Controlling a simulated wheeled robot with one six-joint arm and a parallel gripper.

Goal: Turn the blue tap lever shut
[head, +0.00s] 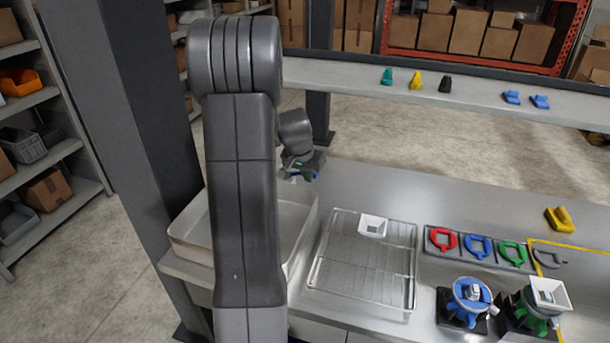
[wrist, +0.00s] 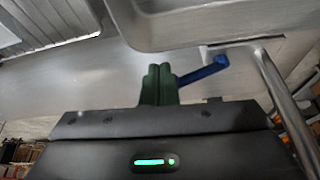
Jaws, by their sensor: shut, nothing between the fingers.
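In the wrist view, the blue tap lever (wrist: 205,73) is a short bar with a rounded outer end, slanting up to the right. My gripper (wrist: 159,72) has dark green fingers, shut together with nothing between them. The fingers are just left of the lever's inner end; I cannot tell whether they touch it. The lever's pivot is hidden behind the fingers and my gripper body. In the head view, my gripper (head: 300,172) is small, above the back edge of the sink area and partly behind my arm. A bit of blue shows there, too small to make out.
A pale basin (head: 183,246) stands behind my arm. A grey metal tube (wrist: 284,98) runs down the wrist view's right side. Blue (head: 472,300) and green (head: 535,312) dispensers stand at right, near coloured rings (head: 479,247).

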